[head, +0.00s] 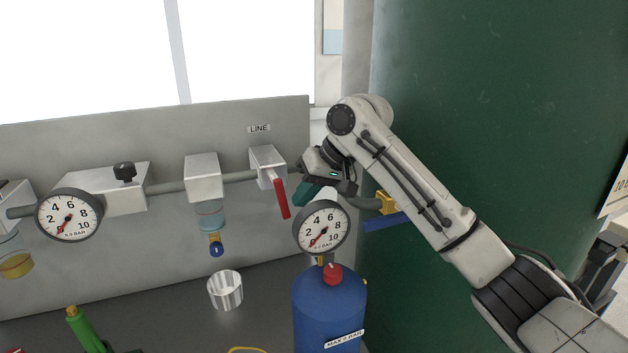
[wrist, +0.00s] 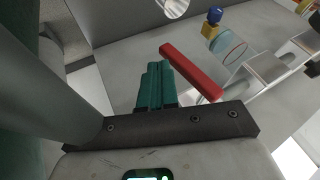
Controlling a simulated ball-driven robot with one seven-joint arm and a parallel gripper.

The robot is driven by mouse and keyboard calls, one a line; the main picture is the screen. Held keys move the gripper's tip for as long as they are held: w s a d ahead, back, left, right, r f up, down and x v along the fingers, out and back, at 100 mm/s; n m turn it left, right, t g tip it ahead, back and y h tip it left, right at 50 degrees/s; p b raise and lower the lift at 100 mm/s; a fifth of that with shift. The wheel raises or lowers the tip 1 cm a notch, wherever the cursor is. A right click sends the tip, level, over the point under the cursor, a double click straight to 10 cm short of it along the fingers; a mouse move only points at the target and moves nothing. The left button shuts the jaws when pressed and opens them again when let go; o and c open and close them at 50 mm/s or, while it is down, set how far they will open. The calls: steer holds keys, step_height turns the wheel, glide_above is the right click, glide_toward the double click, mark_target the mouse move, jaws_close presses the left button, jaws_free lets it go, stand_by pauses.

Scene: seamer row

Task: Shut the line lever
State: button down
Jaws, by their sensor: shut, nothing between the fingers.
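The red line lever (head: 281,198) hangs from a white valve block (head: 267,165) under the LINE label (head: 259,128) on the grey panel. It points down and slightly right, across the horizontal pipe. My gripper (head: 299,199) is just to the right of the lever, its green fingers shut and empty. In the wrist view the red lever (wrist: 190,72) runs diagonally just past and to the right of the shut green fingertips (wrist: 154,70). A small gap seems to show there, but I cannot tell whether they touch.
A pressure gauge (head: 322,227) and a blue cylinder (head: 330,300) with a red knob stand just below my gripper. A blue lever (head: 386,222) on a yellow valve is to the right.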

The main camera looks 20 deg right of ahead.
steer(key=shift+w+a+f, duration=0.2)
steer(key=shift+a+f, duration=0.05)
steer(key=shift+f, duration=0.25)
